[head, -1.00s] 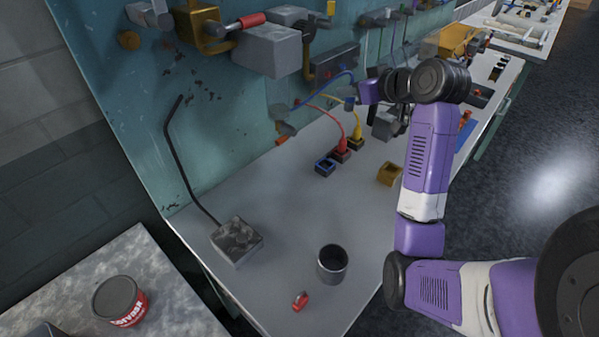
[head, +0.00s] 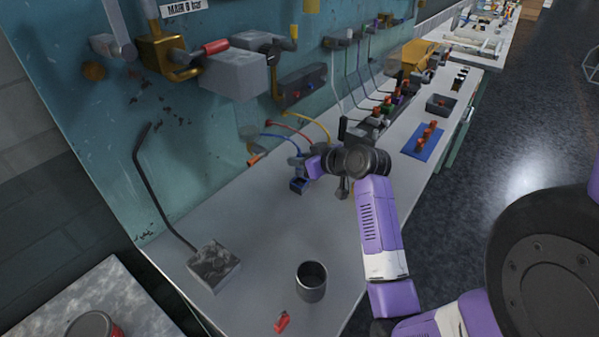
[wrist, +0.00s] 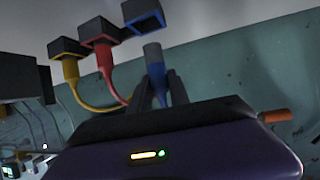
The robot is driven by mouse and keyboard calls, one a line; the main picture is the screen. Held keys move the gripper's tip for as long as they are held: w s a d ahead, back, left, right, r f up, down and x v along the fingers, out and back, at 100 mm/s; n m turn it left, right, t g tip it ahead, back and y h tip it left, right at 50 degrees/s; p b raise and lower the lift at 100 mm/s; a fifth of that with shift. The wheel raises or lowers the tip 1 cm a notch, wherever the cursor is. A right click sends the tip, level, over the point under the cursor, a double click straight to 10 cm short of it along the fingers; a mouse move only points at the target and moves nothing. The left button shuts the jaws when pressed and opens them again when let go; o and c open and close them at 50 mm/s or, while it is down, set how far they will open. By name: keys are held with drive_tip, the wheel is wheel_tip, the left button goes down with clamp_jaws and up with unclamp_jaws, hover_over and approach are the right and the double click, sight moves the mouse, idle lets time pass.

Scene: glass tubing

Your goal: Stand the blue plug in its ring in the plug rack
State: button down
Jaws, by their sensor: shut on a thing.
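The blue plug (wrist: 152,56) has a grey-blue body and a blue cable. My gripper (wrist: 161,88) is shut on it, with a dark finger on each side. In the head view my gripper (head: 306,169) is low over the bench, just above the blue-rimmed ring (head: 298,186). In the wrist view the blue ring (wrist: 143,14) is just beyond the plug's free end; the plug appears apart from it. Beside it in the rack, the red plug (wrist: 104,58) and yellow plug (wrist: 71,72) stand in their rings. My gripper hides these in the head view.
A grey cup (head: 311,283) and a small red object (head: 282,321) are at the bench's near end. A grey block with a bent black rod (head: 214,265) stands at left. The teal panel (head: 120,130) rises behind. Bare bench lies between block and rack.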

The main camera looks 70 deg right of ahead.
sight(300, 175)
drive_tip(key=shift+f, duration=2.35)
drive_tip(key=shift+f, duration=0.2)
drive_tip(key=c, duration=1.2)
unclamp_jaws()
drive_tip(key=shift+r, duration=0.15)
drive_tip(key=shift+s+r, duration=0.1)
drive_tip(key=shift+s, duration=0.05)
drive_tip(key=v, duration=1.1)
drive_tip(key=shift+s+a+b, duration=0.2)
drive_tip(key=shift+s+b, duration=0.1)
drive_tip(key=shift+b, duration=0.05)
